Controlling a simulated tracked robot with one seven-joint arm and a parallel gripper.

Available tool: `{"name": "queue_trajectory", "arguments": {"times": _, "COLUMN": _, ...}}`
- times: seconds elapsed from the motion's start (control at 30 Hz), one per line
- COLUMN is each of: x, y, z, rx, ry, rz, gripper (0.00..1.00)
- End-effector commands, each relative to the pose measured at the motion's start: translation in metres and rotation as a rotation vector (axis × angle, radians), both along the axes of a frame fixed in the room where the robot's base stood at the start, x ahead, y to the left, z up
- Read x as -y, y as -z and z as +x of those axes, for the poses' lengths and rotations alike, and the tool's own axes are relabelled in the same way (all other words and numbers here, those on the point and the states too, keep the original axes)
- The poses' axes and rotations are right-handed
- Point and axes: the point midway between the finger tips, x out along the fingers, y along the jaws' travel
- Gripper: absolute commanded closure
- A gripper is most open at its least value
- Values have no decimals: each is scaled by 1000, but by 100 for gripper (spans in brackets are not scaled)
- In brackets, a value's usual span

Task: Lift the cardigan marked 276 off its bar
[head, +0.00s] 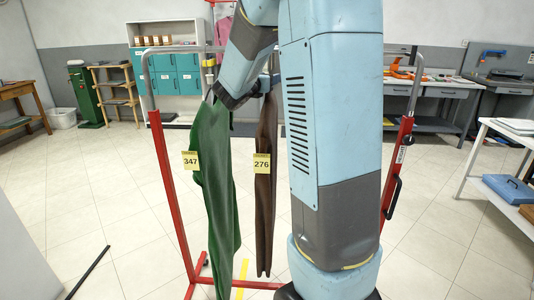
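The brown cardigan (265,205) hangs long and narrow in the head view, with a yellow tag (262,163) reading 276. Its top is partly hidden by the end of my arm. Its bar is the grey top rail (180,49) of a red-framed rack, and much of it is hidden behind my arm. My gripper (262,86) is near the top of the brown cardigan, in front of the rail. Its fingers cannot be made out, so I cannot tell whether it touches or holds anything.
A green garment (213,195) tagged 347 hangs close on the left. Red rack posts stand at left (171,190) and right (398,165). A white table (508,180) with a blue box (508,187) is at right. Tiled floor (110,180) is open at left.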

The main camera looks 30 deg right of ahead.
Motion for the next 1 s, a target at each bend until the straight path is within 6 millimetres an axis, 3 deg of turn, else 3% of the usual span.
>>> {"name": "queue_trajectory", "arguments": {"times": 0.27, "x": 4, "y": 0, "z": 3, "rx": 1, "ry": -2, "rz": 1, "gripper": 51}}
{"name": "queue_trajectory", "arguments": {"times": 0.77, "x": 3, "y": 0, "z": 3, "rx": 0, "ry": -2, "rz": 0, "gripper": 99}}
{"name": "queue_trajectory", "arguments": {"times": 1.0, "x": 3, "y": 0, "z": 3, "rx": -1, "ry": -3, "rz": 1, "gripper": 100}}
